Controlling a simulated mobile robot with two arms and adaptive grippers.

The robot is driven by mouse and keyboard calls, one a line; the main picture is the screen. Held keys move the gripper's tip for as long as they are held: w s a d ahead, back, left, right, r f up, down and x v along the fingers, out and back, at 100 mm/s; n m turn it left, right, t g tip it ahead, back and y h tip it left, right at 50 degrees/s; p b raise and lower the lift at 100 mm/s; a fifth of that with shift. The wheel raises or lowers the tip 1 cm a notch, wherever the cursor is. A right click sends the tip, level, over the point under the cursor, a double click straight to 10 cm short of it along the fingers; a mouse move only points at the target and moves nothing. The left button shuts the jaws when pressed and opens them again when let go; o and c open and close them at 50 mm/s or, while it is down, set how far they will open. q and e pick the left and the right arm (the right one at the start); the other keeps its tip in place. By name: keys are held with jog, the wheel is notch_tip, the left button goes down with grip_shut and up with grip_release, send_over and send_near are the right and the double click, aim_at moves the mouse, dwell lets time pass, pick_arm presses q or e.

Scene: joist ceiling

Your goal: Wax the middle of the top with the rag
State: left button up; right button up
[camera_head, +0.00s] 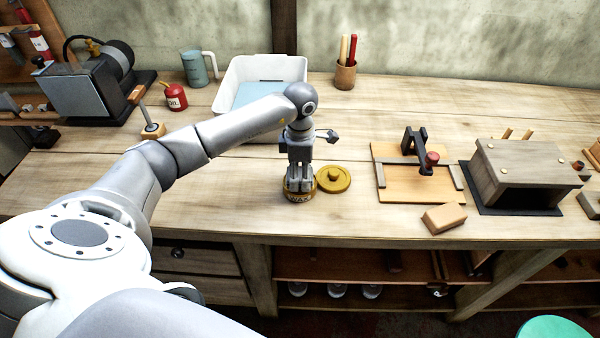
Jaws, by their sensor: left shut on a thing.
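My left gripper (300,186) points straight down at the open wax tin (303,198) near the bench's front edge. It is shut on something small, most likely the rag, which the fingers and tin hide. The fingertips are at the tin's mouth; I cannot tell how deep they reach. The tin's round yellow lid (333,179) lies flat just to the right. The wooden bench top (240,212) spreads around them, its middle partly behind my arm. My right gripper is not in view.
A white tray (236,78) stands behind my arm. A red oil can (175,97) is at the left, a pen cup (345,75) at the back. To the right are a jig board (395,190), a wood block (444,218) and a wooden box (520,158).

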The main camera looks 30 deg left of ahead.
aim_at(300, 172)
pick_arm(q)
jog(key=shift+r+p, duration=1.55)
jog(key=shift+r, duration=1.6)
jog(key=shift+s+d+m+b, duration=0.1)
jog(key=shift+d+m+b, duration=0.25)
jog(key=shift+d+m, duration=0.3)
jog(key=s+d+m+b, duration=0.7)
jog(key=s+d+m, duration=0.5)
jog(key=m, duration=1.1)
jog(key=s, duration=0.2)
jog(key=shift+s+r, duration=0.25)
jog(key=shift+s, duration=0.05)
